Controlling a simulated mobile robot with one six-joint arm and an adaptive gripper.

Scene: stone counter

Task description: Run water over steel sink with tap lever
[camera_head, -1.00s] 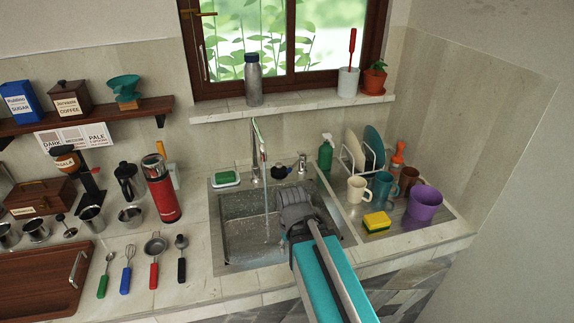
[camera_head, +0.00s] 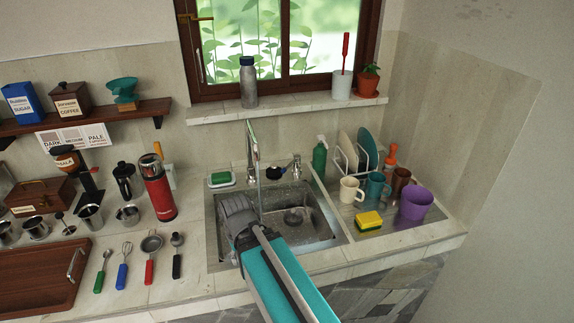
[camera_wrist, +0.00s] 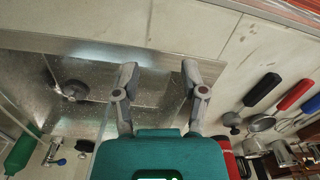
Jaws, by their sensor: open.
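The steel sink (camera_head: 322,228) is set in the stone counter, and its drain (camera_head: 293,216) shows. The tap (camera_head: 250,140) stands at its back edge, and a thin pale stream of water (camera_head: 259,190) appears to fall from it into the basin. The tap lever (camera_head: 296,166) stands behind the sink, right of the spout. My gripper (camera_head: 236,210) is over the left part of the basin, away from the lever. In the wrist view my gripper (camera_wrist: 160,74) has its two fingers apart with nothing between them, and the sink drain (camera_wrist: 75,90) lies left of them.
A yellow-green sponge (camera_head: 368,221), a purple pot (camera_head: 415,203) and mugs stand on the drainboard at right. A green bottle (camera_head: 319,157) is behind the sink. A red flask (camera_head: 158,188) and several utensils lie left. A soap dish (camera_head: 221,180) sits behind the basin's left corner.

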